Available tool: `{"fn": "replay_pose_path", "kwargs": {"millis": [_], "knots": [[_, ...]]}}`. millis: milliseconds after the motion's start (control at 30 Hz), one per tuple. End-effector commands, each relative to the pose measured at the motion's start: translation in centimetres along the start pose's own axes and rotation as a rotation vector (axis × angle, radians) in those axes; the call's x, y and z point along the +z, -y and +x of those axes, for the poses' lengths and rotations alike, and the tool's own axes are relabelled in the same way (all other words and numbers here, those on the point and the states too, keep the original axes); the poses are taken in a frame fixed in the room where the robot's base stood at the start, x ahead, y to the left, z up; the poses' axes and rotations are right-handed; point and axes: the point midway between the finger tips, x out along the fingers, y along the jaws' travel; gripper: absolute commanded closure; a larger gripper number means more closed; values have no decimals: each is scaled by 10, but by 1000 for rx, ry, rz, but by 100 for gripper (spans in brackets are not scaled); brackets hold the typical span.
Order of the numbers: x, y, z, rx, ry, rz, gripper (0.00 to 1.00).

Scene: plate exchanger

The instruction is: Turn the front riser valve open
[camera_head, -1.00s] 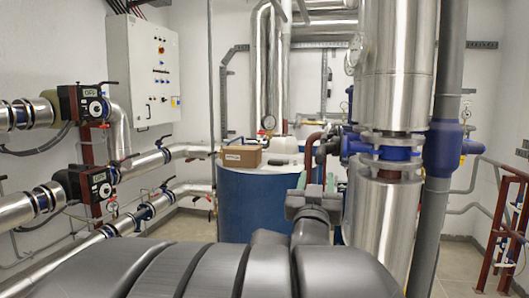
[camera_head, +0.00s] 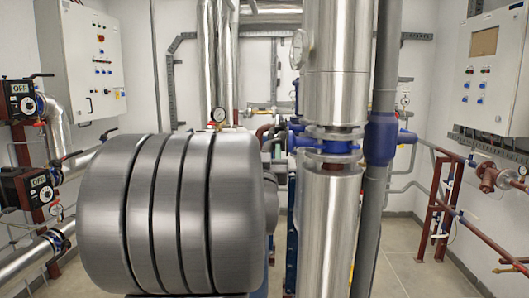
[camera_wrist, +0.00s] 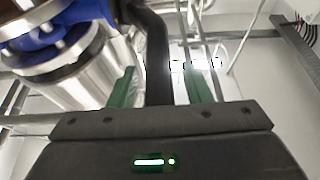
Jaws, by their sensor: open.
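The front riser, a silver insulated pipe (camera_head: 335,220), stands upright right of centre in the head view. Its blue flanged valve (camera_head: 331,146) sits about mid-height. In the wrist view the blue valve body (camera_wrist: 50,52) is at upper left. A dark bent bar (camera_wrist: 157,50), apparently the valve's lever, comes down from beside it. My gripper (camera_wrist: 160,82) is open, with one green finger on each side of this bar. I cannot tell whether either finger touches it.
A grey pipe with a blue coupling (camera_head: 381,138) runs just right of the riser. A red frame (camera_head: 437,205) and reddish pipework with a valve (camera_head: 490,178) are at right. Pumps (camera_head: 28,187) stand at left. Floor (camera_head: 405,265) is clear right of the riser.

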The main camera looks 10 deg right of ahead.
Motion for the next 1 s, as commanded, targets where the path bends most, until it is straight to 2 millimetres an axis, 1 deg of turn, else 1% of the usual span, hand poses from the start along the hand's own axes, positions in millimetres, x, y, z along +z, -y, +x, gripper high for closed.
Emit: {"fn": "replay_pose_path", "kwargs": {"millis": [67,200,267,300,667,1000], "knots": [[0,0,0,0,0,0,57],[0,0,0,0,0,0,85],[0,0,0,0,0,0,97],[0,0,0,0,0,0,100],[5,0,-2,0,-14,0,100],[24,0,-10,1,-96,1,100]]}}
